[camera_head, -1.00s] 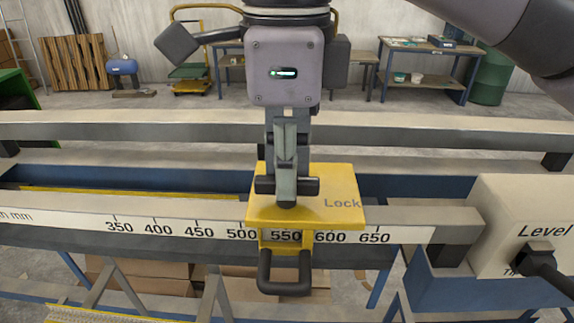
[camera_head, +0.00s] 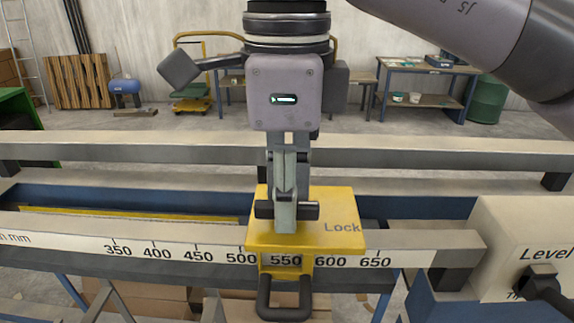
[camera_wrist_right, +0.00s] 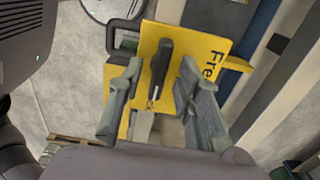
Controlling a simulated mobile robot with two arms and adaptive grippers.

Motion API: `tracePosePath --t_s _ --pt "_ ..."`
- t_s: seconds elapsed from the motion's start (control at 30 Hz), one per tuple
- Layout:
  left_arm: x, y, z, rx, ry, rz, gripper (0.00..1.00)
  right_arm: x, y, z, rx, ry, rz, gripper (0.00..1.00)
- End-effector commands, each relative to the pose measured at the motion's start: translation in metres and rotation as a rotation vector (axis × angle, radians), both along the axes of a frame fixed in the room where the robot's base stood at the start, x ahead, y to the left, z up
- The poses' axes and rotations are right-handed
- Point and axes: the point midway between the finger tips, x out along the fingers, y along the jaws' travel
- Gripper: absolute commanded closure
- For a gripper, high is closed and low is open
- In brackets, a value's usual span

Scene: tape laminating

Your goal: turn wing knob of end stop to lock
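The end stop is a yellow block (camera_head: 335,210) on the rail, with "Lock" printed at its right; the right wrist view shows it close up (camera_wrist_right: 150,40), with "Free" lettering. Its black wing knob (camera_head: 307,211) lies crosswise on top, pointing left and right, and also shows in the wrist view (camera_wrist_right: 160,65). My right gripper (camera_head: 285,215) is over the knob, pointing down. In the wrist view the gripper (camera_wrist_right: 160,92) has its fingers apart on both sides of the knob, with gaps visible. The far finger is mostly hidden in the head view. My left gripper is not in view.
A scale rail (camera_head: 200,252) marked 350 to 650 runs across the front. A black handle (camera_head: 284,312) hangs from the block's front. A beige box (camera_head: 530,235) marked "Level" with a black knob (camera_head: 541,283) stands at right. A grey beam (camera_head: 430,155) runs behind.

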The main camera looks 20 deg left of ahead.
Motion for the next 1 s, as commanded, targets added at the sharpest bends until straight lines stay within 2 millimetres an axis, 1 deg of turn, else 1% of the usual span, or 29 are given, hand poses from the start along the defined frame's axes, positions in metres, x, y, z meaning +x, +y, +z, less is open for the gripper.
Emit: tracePosePath --t_s 0.17,0.3,0.4,0.57,0.8,1.0 --pt "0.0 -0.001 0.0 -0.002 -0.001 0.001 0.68 0.0 0.001 0.023 0.002 -0.001 -0.002 0.68" --pt "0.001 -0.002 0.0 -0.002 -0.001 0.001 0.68 0.0 0.0 0.055 0.001 -0.005 -0.004 0.68" --pt "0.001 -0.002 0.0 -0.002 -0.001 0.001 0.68 0.0 0.0 0.075 0.002 -0.008 -0.007 0.68" --pt "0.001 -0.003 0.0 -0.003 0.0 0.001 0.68 0.0 0.0 0.099 0.003 -0.006 -0.006 0.68" --pt "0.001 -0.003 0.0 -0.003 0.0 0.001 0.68 0.0 0.0 0.116 -0.001 -0.001 -0.002 0.68" --pt "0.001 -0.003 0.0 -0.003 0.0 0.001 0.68 0.0 0.0 0.119 0.001 -0.001 0.0 0.68"
